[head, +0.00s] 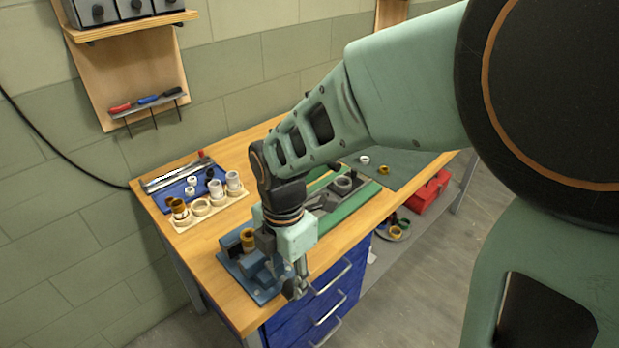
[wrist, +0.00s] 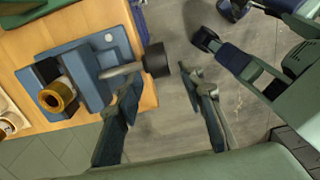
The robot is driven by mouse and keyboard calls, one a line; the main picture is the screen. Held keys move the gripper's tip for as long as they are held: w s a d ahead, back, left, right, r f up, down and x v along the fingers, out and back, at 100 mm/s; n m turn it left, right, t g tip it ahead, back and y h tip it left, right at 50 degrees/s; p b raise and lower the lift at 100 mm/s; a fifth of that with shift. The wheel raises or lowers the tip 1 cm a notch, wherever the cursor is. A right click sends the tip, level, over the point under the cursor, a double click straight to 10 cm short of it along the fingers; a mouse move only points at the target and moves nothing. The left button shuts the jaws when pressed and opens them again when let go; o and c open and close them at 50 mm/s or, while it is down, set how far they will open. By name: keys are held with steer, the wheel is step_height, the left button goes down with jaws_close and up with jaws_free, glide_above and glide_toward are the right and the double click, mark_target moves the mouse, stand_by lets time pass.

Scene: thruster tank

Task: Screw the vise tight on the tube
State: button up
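The blue vise (head: 262,286) sits at the bench's front corner; it also shows in the wrist view (wrist: 98,62). An amber-brown tube (head: 248,239) stands upright at its jaws, its open end facing the camera in the wrist view (wrist: 57,97). Whether the jaws touch it is unclear. The vise's grey screw (wrist: 122,69) ends in a dark knob (wrist: 155,59) beyond the bench edge. My gripper (head: 297,288) is at the vise's front. In the wrist view my gripper (wrist: 162,79) is open and empty, its fingertips spread near the knob, which appears just past them.
A wooden rack (head: 212,208) with several rings and tubes and a blue mat (head: 172,193) lie further left on the bench. A green strip (head: 340,212) with dark fixtures lies right of my gripper. Blue drawers (head: 330,296) with protruding handles are below the bench edge.

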mark_target(291, 287)
steer(key=shift+f, duration=1.95)
jaws_close()
steer(key=shift+s, duration=0.1)
steer(key=shift+d+g, duration=0.15)
steer(key=shift+g, duration=0.15)
